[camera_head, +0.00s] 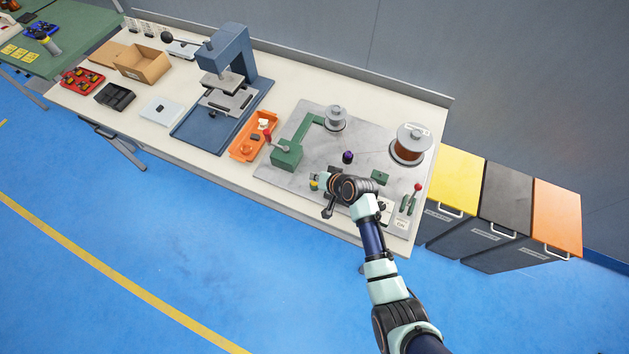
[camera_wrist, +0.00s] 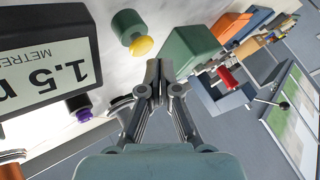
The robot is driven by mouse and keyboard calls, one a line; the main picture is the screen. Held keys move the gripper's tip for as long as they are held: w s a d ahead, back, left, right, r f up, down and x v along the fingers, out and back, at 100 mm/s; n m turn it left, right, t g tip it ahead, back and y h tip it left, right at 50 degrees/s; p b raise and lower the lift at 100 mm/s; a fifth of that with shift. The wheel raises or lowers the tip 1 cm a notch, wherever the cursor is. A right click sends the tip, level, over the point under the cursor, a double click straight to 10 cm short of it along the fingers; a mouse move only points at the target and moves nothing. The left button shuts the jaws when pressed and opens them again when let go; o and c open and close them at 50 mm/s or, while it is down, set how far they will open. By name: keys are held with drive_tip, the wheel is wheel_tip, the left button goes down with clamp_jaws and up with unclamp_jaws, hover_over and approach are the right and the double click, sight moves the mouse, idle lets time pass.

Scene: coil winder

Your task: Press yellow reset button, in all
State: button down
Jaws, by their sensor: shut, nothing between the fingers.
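The yellow reset button (camera_head: 313,185) is at the front edge of the coil winder's grey base plate (camera_head: 275,172), just left of my wrist in the head view. In the wrist view the yellow button (camera_wrist: 141,46) sits on a round green housing (camera_wrist: 126,24), above and slightly left of my gripper (camera_wrist: 159,75). My gripper's fingers are together with nothing between them. A gap shows between the fingertips and the button in that view; I cannot tell the depth. In the head view my wrist largely hides the fingertips.
A dark counter display (camera_wrist: 45,60) reading "1.5" and "METRES" stands left of the button in the wrist view. A green block (camera_head: 286,155), a purple-topped post (camera_head: 347,157), a copper wire spool (camera_head: 410,145) and a red-knobbed lever (camera_head: 418,187) are nearby. An orange tray (camera_head: 248,147) lies left.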

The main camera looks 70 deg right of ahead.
idle(0.3)
drive_tip(key=shift+f, duration=0.45)
drive_tip(key=shift+f+b, duration=0.5)
drive_tip(key=shift+b, duration=0.15)
idle(0.4)
drive_tip(key=shift+r, duration=0.1)
drive_tip(key=shift+r+p, duration=0.85)
drive_tip(key=shift+p, duration=0.1)
drive_tip(key=shift+r, duration=0.1)
wheel_tip(320, 180, up, 5)
drive_tip(key=p, duration=0.5)
